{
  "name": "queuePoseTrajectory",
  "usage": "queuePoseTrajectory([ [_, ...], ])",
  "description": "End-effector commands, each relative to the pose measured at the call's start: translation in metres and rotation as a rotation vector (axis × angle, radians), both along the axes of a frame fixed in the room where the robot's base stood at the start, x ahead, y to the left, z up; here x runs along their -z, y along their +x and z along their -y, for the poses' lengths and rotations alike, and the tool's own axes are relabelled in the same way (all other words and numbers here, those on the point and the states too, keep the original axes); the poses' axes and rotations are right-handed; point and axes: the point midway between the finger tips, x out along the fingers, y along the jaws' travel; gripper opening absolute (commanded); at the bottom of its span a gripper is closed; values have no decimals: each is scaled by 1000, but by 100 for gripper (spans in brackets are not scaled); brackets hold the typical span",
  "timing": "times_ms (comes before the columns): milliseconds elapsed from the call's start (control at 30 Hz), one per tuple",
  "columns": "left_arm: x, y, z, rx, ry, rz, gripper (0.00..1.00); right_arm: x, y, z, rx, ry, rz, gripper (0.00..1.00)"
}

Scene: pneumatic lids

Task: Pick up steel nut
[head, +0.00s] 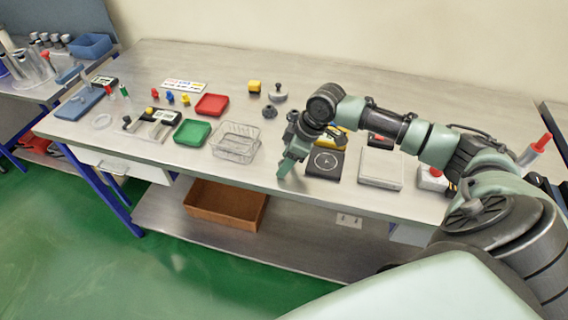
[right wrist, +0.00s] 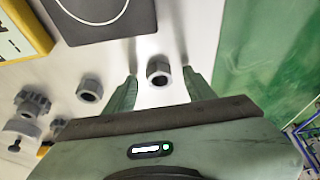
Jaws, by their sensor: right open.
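A grey steel nut (right wrist: 159,71) lies on the metal bench top in the right wrist view, hole facing the camera. My right gripper (right wrist: 159,76) is open, with one finger on each side of this nut and a visible gap to both. A second grey nut (right wrist: 90,89) lies outside the fingers, to the left. In the head view my right gripper (head: 287,168) points down near the bench's front edge, and the nuts cannot be made out there. My left gripper is not in view.
A black pad with a white circle (head: 325,163) and a yellow device (right wrist: 17,36) are close by. A grey knobbed part (right wrist: 33,103) lies further left. A wire basket (head: 236,143) and a flat scale (head: 381,168) stand on either side. The bench edge drops to green floor.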

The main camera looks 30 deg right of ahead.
Motion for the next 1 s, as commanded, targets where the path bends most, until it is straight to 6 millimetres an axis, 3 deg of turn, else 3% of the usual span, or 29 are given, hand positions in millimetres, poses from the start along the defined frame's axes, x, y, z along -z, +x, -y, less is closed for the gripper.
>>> queuePoseTrajectory([
  [67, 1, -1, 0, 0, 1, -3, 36, 0, 0, 0, 0, 0, 0, 55],
  [100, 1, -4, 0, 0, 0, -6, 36, 0, 0, 0, 0, 0, 0, 49],
  [267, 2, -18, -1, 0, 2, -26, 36, 0, 0, 0, 0, 0, 0, 4],
  [300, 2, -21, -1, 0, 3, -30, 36, 0, 0, 0, 0, 0, 0, 0],
  [767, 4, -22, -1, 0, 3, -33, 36, -12, 1, 0, -1, -1, 3, 0],
  [1000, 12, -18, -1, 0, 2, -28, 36, -58, 1, 0, -1, -1, 8, 0],
])
